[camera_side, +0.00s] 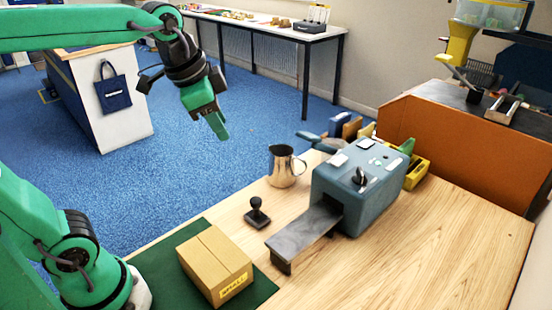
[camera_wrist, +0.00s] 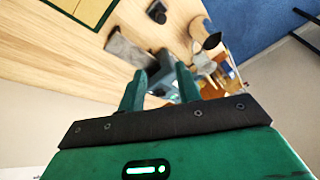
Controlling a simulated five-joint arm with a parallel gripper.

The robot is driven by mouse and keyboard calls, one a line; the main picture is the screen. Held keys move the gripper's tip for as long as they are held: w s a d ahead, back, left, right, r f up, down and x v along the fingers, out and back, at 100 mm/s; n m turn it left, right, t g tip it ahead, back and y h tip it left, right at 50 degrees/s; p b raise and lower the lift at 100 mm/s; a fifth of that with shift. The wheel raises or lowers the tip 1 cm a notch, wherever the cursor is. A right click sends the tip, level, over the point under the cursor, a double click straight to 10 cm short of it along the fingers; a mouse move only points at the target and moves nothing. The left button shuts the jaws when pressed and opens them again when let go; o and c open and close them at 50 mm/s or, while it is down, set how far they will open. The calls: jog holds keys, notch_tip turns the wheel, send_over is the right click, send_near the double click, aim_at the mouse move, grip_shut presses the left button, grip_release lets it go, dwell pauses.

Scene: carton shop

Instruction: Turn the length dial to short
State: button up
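The machine (camera_wrist: 159,80) shows partly behind the fingers there, and I cannot make out the dial.
A metal pitcher (camera_side: 284,166) stands left of the machine, and a black stamp (camera_side: 257,213) beside the chute. A cardboard box (camera_side: 214,264) sits on a green mat (camera_side: 160,263). A yellow holder (camera_side: 418,174) is behind the machine. The table's right front is clear.

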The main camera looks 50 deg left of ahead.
jog(key=w+d+r+m+g, duration=0.1)
jog(key=w+d+m, duration=0.1)
jog(key=w+m, duration=0.15)
jog(key=w+d+r+m, duration=0.1)
jog(key=w+d+m, duration=0.1)
jog(key=w, duration=0.3)
jog(key=m+g, duration=0.3)
jog(key=m, duration=1.2)
send_over(361, 171)
notch_tip(361, 171, down, 9)
jog(key=shift+f, duration=0.1)
jog(key=shift+f, duration=0.2)
jog(key=shift+f, duration=3.7)
grip_shut()
